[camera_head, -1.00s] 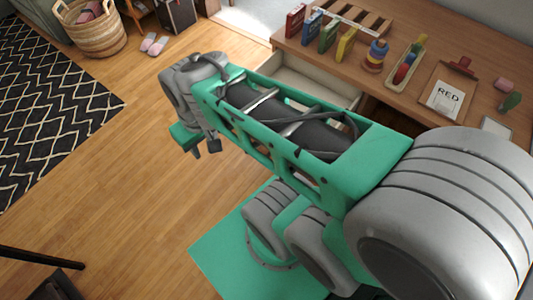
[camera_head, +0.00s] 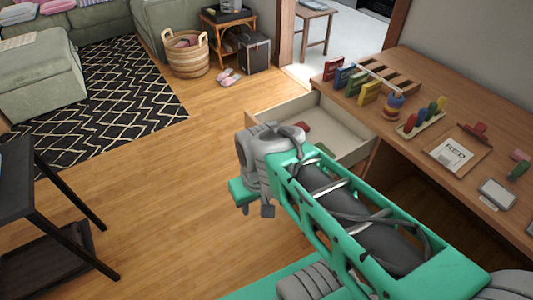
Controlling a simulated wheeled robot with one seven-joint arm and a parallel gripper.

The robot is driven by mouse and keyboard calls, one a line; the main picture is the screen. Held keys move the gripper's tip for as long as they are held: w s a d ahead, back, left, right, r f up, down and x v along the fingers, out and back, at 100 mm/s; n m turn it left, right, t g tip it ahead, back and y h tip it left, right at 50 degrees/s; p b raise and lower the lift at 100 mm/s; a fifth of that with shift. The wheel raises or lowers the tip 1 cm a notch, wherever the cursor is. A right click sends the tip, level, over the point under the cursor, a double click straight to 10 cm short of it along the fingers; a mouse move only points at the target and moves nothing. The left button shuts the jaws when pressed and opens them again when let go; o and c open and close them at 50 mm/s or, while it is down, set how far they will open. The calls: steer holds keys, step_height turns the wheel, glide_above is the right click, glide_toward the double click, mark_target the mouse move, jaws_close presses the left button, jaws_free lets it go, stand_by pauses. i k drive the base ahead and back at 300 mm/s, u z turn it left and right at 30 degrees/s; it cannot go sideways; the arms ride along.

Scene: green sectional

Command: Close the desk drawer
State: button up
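The desk drawer (camera_head: 343,114) is pulled out from the left part of the wooden desk (camera_head: 465,110). Its pale inside shows, with a small red thing (camera_head: 303,126) and part of a green thing in it. My green and grey arm crosses in front and hides the drawer's near front corner. My gripper (camera_head: 244,207) points down at the arm's far end, over the floor to the left of and nearer than the drawer. It appears empty, and its finger gap is not clear.
Wooden floor is free left of my gripper. A dark table (camera_head: 30,190) stands at the left. A basket (camera_head: 186,58) and slippers (camera_head: 229,77) are farther back.

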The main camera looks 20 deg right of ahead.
mark_target(351, 142)
steer(key=z, duration=0.2)
steer(key=i, duration=0.8)
steer(key=z, duration=0.5)
steer(key=k, duration=0.5)
steer(key=u, duration=0.9)
steer(key=i, duration=0.45)
steer(key=u, duration=0.95)
